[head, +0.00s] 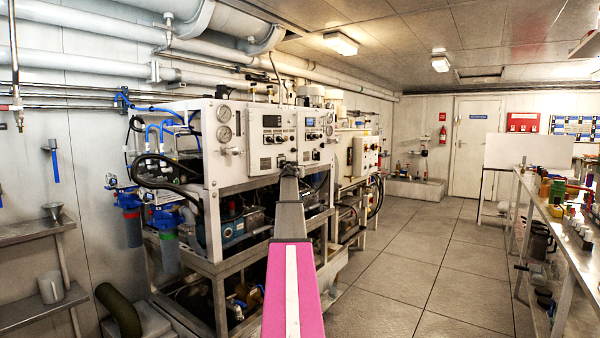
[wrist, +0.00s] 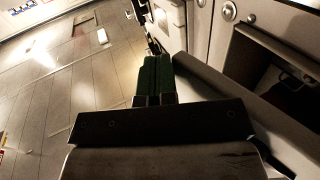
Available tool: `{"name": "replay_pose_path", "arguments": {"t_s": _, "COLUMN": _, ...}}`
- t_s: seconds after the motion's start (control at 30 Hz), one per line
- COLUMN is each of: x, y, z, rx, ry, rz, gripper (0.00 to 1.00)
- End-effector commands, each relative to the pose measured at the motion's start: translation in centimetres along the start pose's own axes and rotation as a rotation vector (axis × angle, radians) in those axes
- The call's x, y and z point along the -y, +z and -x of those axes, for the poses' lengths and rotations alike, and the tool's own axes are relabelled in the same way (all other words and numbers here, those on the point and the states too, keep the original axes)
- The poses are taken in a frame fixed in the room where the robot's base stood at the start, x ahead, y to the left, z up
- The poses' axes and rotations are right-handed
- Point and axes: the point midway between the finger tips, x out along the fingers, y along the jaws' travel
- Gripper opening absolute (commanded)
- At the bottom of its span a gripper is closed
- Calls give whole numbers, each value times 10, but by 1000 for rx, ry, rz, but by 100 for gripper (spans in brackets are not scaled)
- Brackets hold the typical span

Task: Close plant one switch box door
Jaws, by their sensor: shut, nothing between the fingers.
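The watermaker stands left of centre in the head view, with two white switch panels on its front, a left one (head: 262,160) and a right one (head: 318,150). I cannot tell which belongs to plant one, or whether a box door stands open. My gripper (head: 289,168) is small at the far end of my arm, in front of the gap between the panels. In the wrist view my gripper's green fingers (wrist: 155,74) are together and empty. A pale panel face (wrist: 203,40) with round fittings is just to their right. I cannot tell whether they touch it.
A grey slanted bar or edge (wrist: 215,85) runs close right of the fingers. Blue filter housings (head: 165,238) and hoses are at the watermaker's left end. The tiled floor (head: 400,265) to its right is clear. A long bench (head: 575,255) with many items lines the right side.

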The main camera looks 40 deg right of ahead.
Motion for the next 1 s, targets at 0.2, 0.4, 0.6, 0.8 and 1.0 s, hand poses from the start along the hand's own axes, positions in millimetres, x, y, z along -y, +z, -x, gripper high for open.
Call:
{"name": "replay_pose_path", "arguments": {"t_s": 0.2, "x": 10, "y": 0, "z": -10, "rx": -1, "ry": -56, "rz": -2, "gripper": 0}}
{"name": "replay_pose_path", "arguments": {"t_s": 0.4, "x": 17, "y": 0, "z": -16, "rx": -1, "ry": -96, "rz": -1, "gripper": 0}}
{"name": "replay_pose_path", "arguments": {"t_s": 0.6, "x": 21, "y": 0, "z": -18, "rx": 0, "ry": -118, "rz": -1, "gripper": 0}}
{"name": "replay_pose_path", "arguments": {"t_s": 0.8, "x": 23, "y": 0, "z": -19, "rx": 0, "ry": -124, "rz": -1, "gripper": 0}}
{"name": "replay_pose_path", "arguments": {"t_s": 1.0, "x": 23, "y": 0, "z": -19, "rx": -1, "ry": -124, "rz": 0, "gripper": 0}}
